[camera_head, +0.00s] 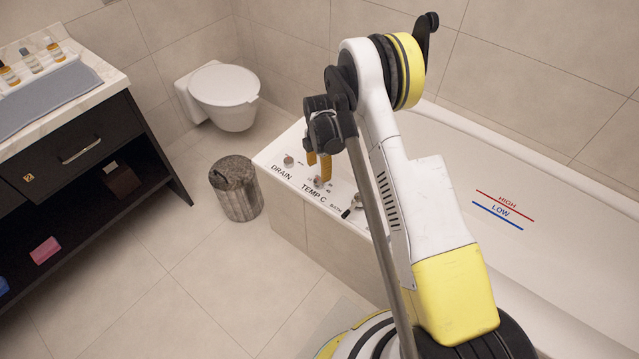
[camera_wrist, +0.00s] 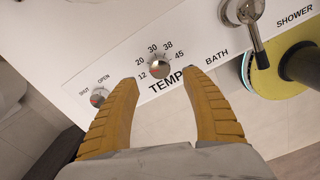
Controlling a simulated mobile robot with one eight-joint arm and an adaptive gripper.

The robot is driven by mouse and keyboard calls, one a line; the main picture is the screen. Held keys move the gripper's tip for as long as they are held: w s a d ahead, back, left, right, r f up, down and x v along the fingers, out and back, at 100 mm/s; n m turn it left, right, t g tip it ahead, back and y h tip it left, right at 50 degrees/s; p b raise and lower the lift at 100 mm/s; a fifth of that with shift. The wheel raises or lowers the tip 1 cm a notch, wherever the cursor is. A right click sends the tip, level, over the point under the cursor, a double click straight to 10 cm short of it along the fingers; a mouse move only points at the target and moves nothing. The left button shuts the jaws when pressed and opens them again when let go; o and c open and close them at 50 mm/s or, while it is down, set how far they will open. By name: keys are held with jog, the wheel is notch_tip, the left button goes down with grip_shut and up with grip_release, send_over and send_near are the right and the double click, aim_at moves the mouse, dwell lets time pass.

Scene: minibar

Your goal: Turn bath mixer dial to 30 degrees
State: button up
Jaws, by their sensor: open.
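The temperature dial (camera_wrist: 159,65) is a small round metal knob, ringed by the numbers 12, 20, 30, 38 and 45 above the TEMP lettering. In the head view the dial (camera_head: 319,181) sits on the white tub ledge just below my gripper (camera_head: 319,166). In the wrist view my gripper (camera_wrist: 160,78) is open, with one yellow finger on each side near the dial and nothing between them. I cannot tell whether a finger touches the dial, or which number it points to.
The drain knob (camera_wrist: 98,97) is left of the dial. A metal lever (camera_wrist: 257,35) stands to the right by the BATH and SHOWER labels. The tub (camera_head: 545,210), a bin (camera_head: 236,192), a toilet (camera_head: 224,95) and a dark vanity (camera_head: 75,150) surround clear floor.

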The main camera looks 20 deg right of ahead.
aim_at(319, 181)
notch_tip(319, 181, down, 7)
jog(key=shift+r+b, duration=0.2)
jog(key=shift+b, duration=0.9)
jog(key=c, duration=1.2)
